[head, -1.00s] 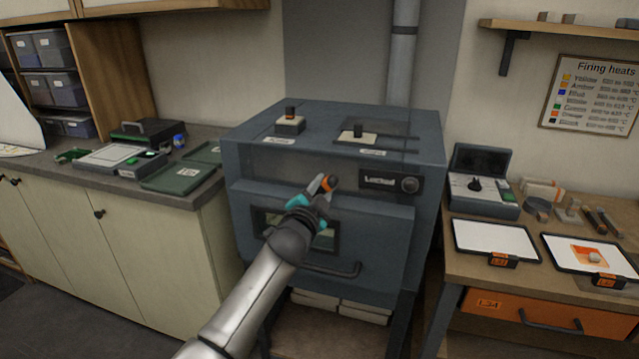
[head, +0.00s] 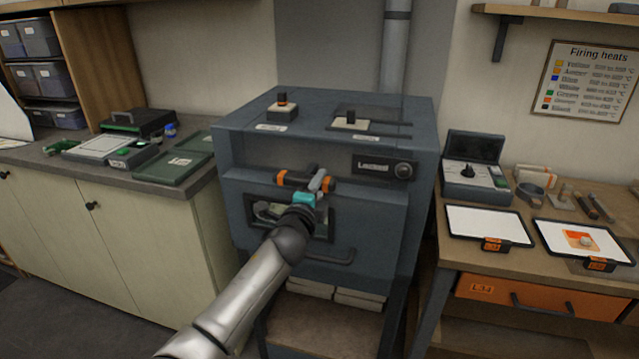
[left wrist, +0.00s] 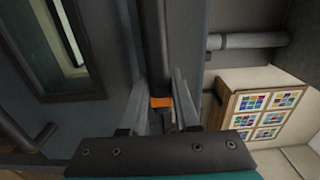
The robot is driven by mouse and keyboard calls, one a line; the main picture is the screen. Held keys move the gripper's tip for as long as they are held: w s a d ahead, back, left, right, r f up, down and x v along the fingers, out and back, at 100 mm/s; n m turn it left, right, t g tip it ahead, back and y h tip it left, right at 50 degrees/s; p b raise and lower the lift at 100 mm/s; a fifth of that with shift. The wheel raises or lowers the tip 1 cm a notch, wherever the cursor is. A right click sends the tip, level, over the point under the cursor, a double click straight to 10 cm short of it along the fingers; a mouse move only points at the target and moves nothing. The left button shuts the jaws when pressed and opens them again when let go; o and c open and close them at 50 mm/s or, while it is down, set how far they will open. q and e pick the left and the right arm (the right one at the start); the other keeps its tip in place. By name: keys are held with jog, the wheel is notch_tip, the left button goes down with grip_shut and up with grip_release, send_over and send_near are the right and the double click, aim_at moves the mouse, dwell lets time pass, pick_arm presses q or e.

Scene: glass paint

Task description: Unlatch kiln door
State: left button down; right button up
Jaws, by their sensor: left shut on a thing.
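The kiln (head: 238,150) is a blue-grey box in the middle of the head view, with its front door (head: 375,230) closed. A dark latch bar with orange bands (head: 296,180) lies roughly level across the front, above the door window. My left gripper (head: 320,183) is shut on the bar near its right end. In the left wrist view the dark bar (left wrist: 154,45) and an orange band run between the fingers of the gripper (left wrist: 160,98). The kiln's panel (head: 373,166) appears to read "Locked". My right gripper is not in view.
Two small switch-like controls (head: 282,107) (head: 350,121) sit on the kiln top. A bar handle (head: 330,258) is lower on the door. A wooden table (head: 455,225) with two white-topped trays stands at right; a cabinet counter (head: 110,180) with green trays stands at left.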

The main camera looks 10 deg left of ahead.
pick_arm(q)
jog(key=shift+f, duration=0.1)
dwell(0.4)
jog(key=c, duration=0.6)
grip_release()
jog(key=shift+c, duration=0.2)
jog(key=shift+s, duration=0.45)
jog(key=s+p, duration=0.1)
jog(key=s, duration=1.3)
jog(key=shift+s+a+p, duration=0.15)
jog(key=shift+a+p, duration=0.15)
jog(key=shift+p, duration=0.1)
